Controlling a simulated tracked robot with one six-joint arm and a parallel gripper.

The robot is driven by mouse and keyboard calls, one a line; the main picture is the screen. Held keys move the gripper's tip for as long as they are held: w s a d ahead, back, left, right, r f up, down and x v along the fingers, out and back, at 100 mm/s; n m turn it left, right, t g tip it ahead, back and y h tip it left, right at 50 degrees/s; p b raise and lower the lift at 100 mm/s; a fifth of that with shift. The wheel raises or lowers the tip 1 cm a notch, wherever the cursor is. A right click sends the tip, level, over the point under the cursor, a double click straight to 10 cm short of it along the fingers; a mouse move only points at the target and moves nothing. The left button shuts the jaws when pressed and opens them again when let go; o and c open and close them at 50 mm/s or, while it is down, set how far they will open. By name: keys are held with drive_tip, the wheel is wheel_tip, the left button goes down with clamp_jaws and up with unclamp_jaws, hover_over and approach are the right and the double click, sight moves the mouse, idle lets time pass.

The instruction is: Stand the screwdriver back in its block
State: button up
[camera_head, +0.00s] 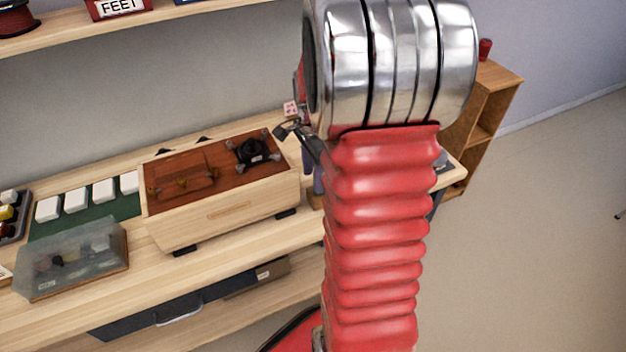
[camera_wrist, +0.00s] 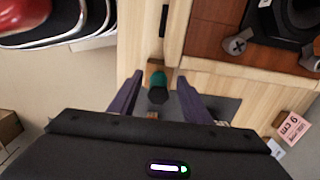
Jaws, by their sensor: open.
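A teal handle with a dark end (camera_wrist: 158,88), which looks like the screwdriver, shows in the wrist view between my fingers, seen nearly end-on. A small brown wooden piece (camera_wrist: 155,64), probably the block, shows right behind it on the bench. My gripper (camera_wrist: 160,79) is open, with a purple finger on each side of the handle and gaps visible. I cannot tell how the handle's lower end sits. In the head view my gripper (camera_head: 312,172) is partly hidden by my red arm, and the screwdriver is not clearly visible there.
A wooden box with a red-brown top (camera_head: 222,205) stands left of my gripper. A clear-covered case (camera_head: 72,258) and white blocks (camera_head: 76,200) lie farther left. A pink card (camera_wrist: 294,126) is at the wrist view's right. A wooden shelf unit (camera_head: 490,105) stands right.

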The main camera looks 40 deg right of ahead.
wheel_tip(320, 180, up, 11)
idle(0.4)
idle(0.5)
drive_tip(key=s+a+r+n+t, duration=0.1)
drive_tip(key=s+a+n+t, duration=0.1)
drive_tip(key=a+n, duration=0.5)
drive_tip(key=s+a+r+n+t, duration=0.1)
drive_tip(key=s+a+n, duration=0.4)
drive_tip(key=a, duration=0.5)
drive_tip(key=s+a+r+n+t, duration=0.2)
drive_tip(key=s+a+r+n, duration=0.1)
drive_tip(key=a+n, duration=0.6)
drive_tip(key=shift+s+t, duration=0.3)
drive_tip(key=shift+s, duration=0.05)
drive_tip(key=shift+d, duration=0.1)
idle(1.0)
